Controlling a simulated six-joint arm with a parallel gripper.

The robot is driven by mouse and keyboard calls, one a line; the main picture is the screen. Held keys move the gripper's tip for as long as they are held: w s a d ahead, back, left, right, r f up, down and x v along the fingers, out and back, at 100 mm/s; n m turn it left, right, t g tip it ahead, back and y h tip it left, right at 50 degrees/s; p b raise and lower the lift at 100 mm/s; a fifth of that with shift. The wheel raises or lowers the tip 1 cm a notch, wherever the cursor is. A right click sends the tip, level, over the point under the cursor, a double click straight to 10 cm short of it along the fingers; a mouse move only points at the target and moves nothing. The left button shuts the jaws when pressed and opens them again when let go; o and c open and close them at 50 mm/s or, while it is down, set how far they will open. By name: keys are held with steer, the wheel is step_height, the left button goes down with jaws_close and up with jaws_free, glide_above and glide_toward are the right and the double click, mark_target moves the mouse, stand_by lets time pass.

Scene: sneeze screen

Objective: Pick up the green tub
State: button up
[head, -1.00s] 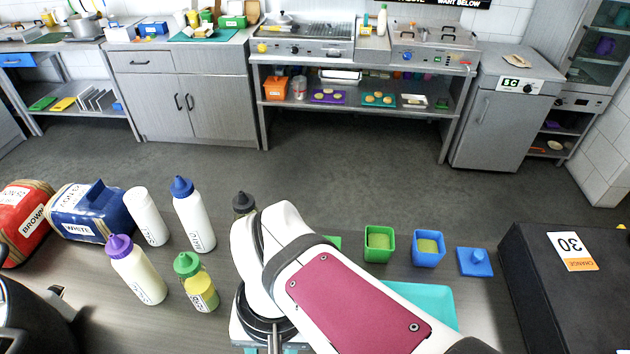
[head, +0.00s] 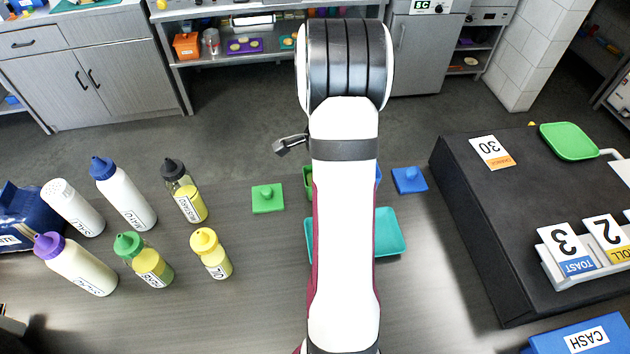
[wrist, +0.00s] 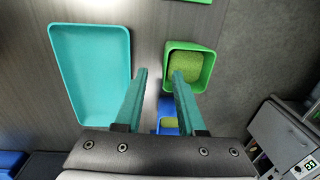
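The green tub (wrist: 205,60) is square and open-topped, with yellow-green contents. In the head view only a sliver of the green tub (head: 308,182) shows left of my arm. In the wrist view my gripper (wrist: 160,74) is open, with two teal fingers apart and nothing held. The right fingertip overlaps the tub's left side in the picture; I cannot tell whether it touches. In the head view my arm hides the fingers.
A blue tub (wrist: 168,131) sits beside the green one, partly behind my fingers. A teal tray (head: 391,232), green lid (head: 267,199) and blue lid (head: 410,181) lie nearby. Several bottles (head: 125,192) stand left; a black box (head: 480,220) is right.

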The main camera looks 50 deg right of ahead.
steer(key=f, duration=0.4)
steer(key=d+f, duration=0.1)
steer(key=shift+w+f, duration=0.4)
jaws_close()
stand_by(0.9)
